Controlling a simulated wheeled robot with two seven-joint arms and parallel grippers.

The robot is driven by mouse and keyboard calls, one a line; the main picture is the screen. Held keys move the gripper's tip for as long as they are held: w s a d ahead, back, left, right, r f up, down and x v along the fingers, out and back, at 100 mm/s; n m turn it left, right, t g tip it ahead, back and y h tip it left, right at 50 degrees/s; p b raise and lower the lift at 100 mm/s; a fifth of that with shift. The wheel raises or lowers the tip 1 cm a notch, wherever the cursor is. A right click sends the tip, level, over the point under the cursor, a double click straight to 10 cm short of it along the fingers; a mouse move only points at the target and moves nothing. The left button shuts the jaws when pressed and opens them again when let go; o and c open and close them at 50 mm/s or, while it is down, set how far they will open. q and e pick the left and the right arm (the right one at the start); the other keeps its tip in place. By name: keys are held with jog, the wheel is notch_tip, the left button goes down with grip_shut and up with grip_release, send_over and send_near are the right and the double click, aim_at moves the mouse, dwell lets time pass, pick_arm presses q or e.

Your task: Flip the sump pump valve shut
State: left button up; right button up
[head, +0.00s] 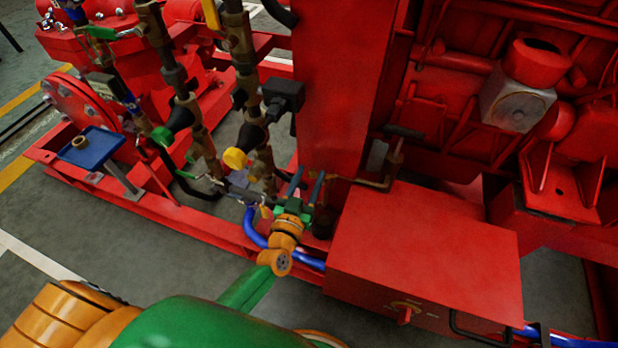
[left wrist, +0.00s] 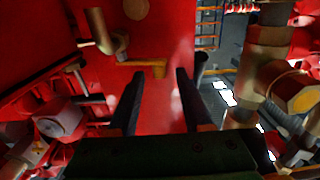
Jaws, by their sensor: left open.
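A bent brass pipe (head: 378,184) runs down beside the red upright block, with a dark handle (head: 404,131) above it. It looks like the sump pump, but its valve lever is not clear in the head view. In the left wrist view, the brass elbow (left wrist: 103,32) is at the upper left, and a short yellow-brown bar (left wrist: 145,67) sticks out toward the fingertips. I cannot tell if this bar is the valve lever. My left gripper (head: 306,181) is open, its two dark fingers pointing at the red block. In the left wrist view, nothing shows gripped between the fingers (left wrist: 159,76).
A red box with a rotary switch (head: 405,310) is right of my left gripper. Brass pipes with valves (head: 263,160) stand close on its left. A blue hose (head: 252,230) runs below. A blue tray (head: 91,148) sits at the far left. My green and orange arm fills the bottom left.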

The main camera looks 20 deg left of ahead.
pick_arm(q)
grip_shut()
jog(key=shift+w+a+m+h, duration=0.15)
jog(key=shift+m+h, duration=0.15)
jog(key=shift+h, duration=0.1)
jog(key=m+h+b, duration=0.2)
jog(key=h, duration=0.1)
jog(key=w+h+b, duration=0.1)
jog(key=shift+w+a+m+g, duration=0.1)
jog(key=shift+a+m+g, duration=0.2)
jog(key=shift+m+g, duration=0.1)
grip_release()
pick_arm(e)
jog(key=shift+w+a, duration=1)
jog(key=shift+w, duration=0.2)
